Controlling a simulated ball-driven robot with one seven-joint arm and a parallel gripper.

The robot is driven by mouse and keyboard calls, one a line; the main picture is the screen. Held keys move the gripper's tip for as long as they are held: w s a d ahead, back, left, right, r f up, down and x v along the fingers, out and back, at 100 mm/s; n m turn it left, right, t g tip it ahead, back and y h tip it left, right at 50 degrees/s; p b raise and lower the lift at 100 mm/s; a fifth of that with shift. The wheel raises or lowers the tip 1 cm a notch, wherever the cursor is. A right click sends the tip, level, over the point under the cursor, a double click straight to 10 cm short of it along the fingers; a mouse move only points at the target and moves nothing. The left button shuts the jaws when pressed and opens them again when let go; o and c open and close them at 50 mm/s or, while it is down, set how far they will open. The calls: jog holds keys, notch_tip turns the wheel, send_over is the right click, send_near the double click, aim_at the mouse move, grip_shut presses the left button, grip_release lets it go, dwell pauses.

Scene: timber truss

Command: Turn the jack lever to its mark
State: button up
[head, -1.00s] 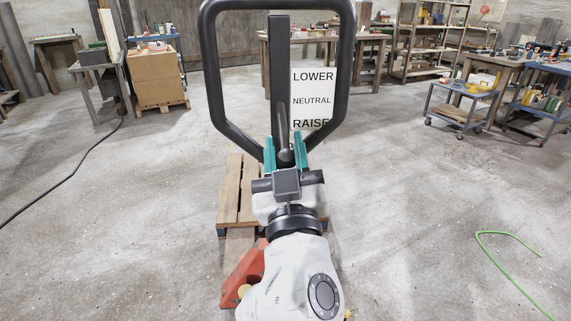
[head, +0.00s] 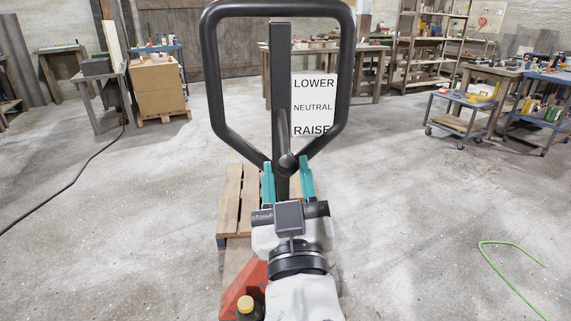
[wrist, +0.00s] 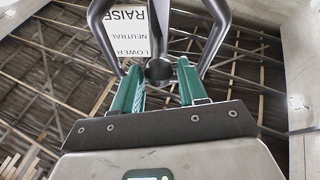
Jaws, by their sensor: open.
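The jack lever (head: 285,145) is a dark rod with a round knob, in front of the upright post of the black loop handle (head: 210,80). Its knob end points towards me, low beside the sign. The white sign (head: 314,95) reads LOWER, NEUTRAL, RAISE from top to bottom. My gripper (head: 287,160) has two teal fingers, spread apart, with the tips on either side of the knob. In the wrist view the knob (wrist: 159,72) shows between the open fingers, with a gap on each side. I cannot tell the exact depth between tips and knob.
A wooden pallet (head: 231,195) and the red jack body (head: 247,285) lie below the handle. The loop handle frames the space around the lever. Open concrete floor lies on both sides. A green hose (head: 510,270) lies at right; carts and benches stand farther back.

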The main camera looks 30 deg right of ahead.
jog(key=b+v, duration=0.1)
jog(key=v, duration=0.6)
jog(key=shift+b, duration=0.3)
jog(key=shift+s+f, duration=0.1)
jog(key=s+d+f+g, duration=0.1)
jog(key=d+f+g, duration=0.35)
jog(key=f, duration=0.35)
jog(key=s+d+f+m+g+y, duration=0.1)
jog(key=d+f+g, duration=0.2)
jog(key=d+f, duration=0.35)
jog(key=s+d+f+g, duration=0.1)
jog(key=d+f+g, duration=0.2)
jog(key=f, duration=0.6)
jog(key=s+a+f+n+g+y, duration=0.2)
jog(key=s+f+g+y, duration=0.6)
jog(key=s+f, duration=0.95)
notch_tip(320, 180, up, 17)
jog(key=g+p, duration=0.1)
jog(key=p, duration=1.7)
jog(key=shift+a+r+n+h+p, duration=0.15)
jog(key=shift+a+n+h+p, duration=0.15)
jog(key=shift+a+h+p, duration=0.1)
